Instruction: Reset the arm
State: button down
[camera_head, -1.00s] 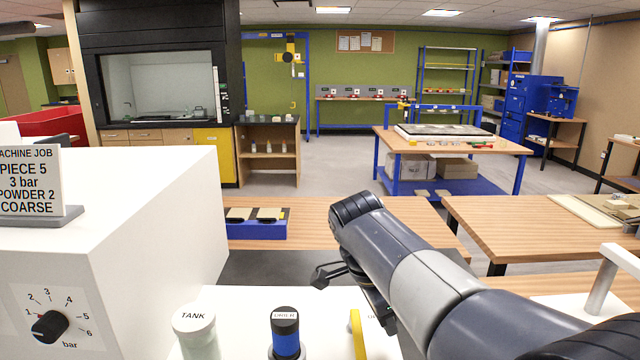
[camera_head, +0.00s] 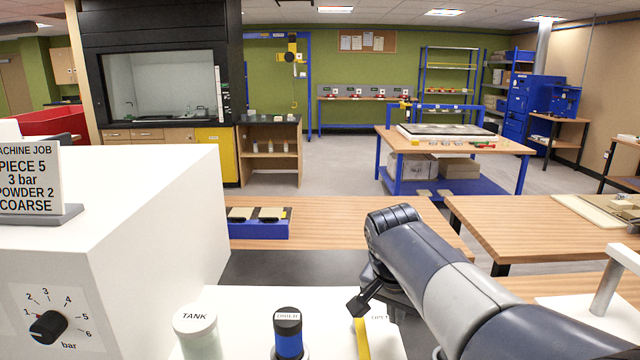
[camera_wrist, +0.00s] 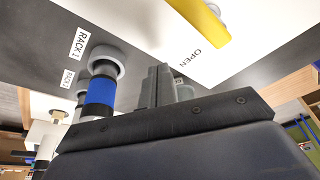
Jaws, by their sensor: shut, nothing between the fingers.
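My arm reaches in from the lower right in the head view. My gripper (camera_head: 362,303) points down and left beside the yellow lever (camera_head: 361,338), above the white surface. In the wrist view my gripper (camera_wrist: 168,72) shows its fingers together with nothing between them. The lever (camera_wrist: 200,28) is at the top of that view, apart from the fingers. The blue-banded bottle with a black cap (camera_wrist: 98,95) is to their left.
A white machine (camera_head: 120,230) with a pressure knob (camera_head: 48,327) stands at left. A white-capped TANK bottle (camera_head: 196,330) and the blue-banded bottle (camera_head: 288,335) stand in front. A blue tray (camera_head: 259,226) lies on a wooden bench. A white handle (camera_head: 606,280) is at right.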

jog(key=n, duration=0.1)
jog(key=w+n, duration=0.1)
jog(key=shift+w+d+f+n+t+y, duration=0.1)
jog(key=shift+w+d+n+t+y, duration=0.1)
jog(key=shift+d+n+t+y, duration=0.1)
jog(key=w+r, duration=0.1)
jog(key=w+d+r, duration=0.1)
jog(key=w, duration=0.1)
jog(key=shift+r+b, duration=0.25)
jog(key=shift+b, duration=0.05)
jog(key=shift+s+a+r, duration=0.1)
jog(key=shift+s+r, duration=0.05)
jog(key=shift+r, duration=0.5)
jog(key=shift+s, duration=0.2)
